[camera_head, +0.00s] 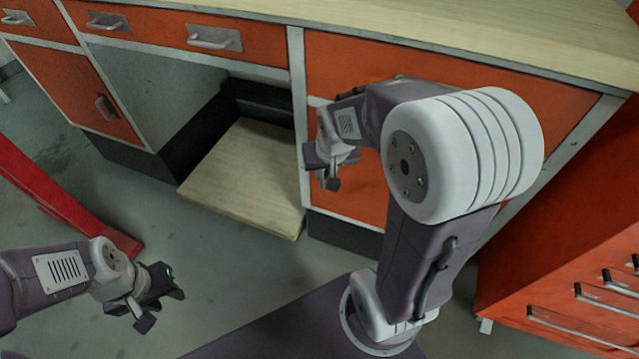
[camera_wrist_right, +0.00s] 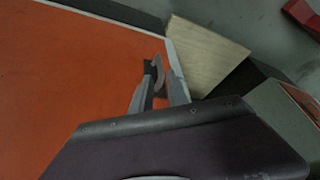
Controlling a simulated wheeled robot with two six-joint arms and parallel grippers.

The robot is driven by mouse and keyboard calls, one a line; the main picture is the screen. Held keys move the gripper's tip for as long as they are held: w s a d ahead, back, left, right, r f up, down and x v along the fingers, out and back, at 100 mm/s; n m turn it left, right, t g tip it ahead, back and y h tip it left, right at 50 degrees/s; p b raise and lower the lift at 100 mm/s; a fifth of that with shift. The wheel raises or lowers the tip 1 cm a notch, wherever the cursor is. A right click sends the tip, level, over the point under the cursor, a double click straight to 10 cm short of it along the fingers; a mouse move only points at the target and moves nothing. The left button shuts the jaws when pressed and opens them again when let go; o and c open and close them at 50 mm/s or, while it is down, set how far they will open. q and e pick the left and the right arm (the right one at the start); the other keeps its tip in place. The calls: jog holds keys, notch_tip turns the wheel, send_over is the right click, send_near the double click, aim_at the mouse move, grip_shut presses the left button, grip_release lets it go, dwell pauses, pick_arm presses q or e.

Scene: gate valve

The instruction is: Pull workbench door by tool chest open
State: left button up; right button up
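The orange workbench door (camera_head: 356,211) nearest the tool chest looks closed; my right arm covers much of it. It fills the left of the right wrist view (camera_wrist_right: 70,85), with a pale strip along its edge. The door's handle (camera_wrist_right: 158,72) stands near that edge, between the fingers of my right gripper (camera_wrist_right: 160,88). The fingers look apart around it, the left one close against it; contact is unclear. In the head view my right gripper (camera_head: 325,170) is at the door's left side and hides the handle. My left gripper (camera_head: 158,300) is open and empty above the floor.
Left of the door is an open bay with a pale wooden shelf (camera_head: 245,180). Another orange door (camera_head: 72,90) and drawers are further left. A red beam (camera_head: 65,200) lies near my left arm.

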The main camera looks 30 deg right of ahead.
aim_at(322, 178)
jog(key=b+x, duration=0.5)
jog(key=x, duration=0.3)
jog(key=shift+w+f+b, duration=0.15)
jog(key=shift+f+b, duration=0.25)
jog(key=shift+d, duration=0.1)
jog(key=shift+r, duration=0.1)
grip_shut()
dwell(0.6)
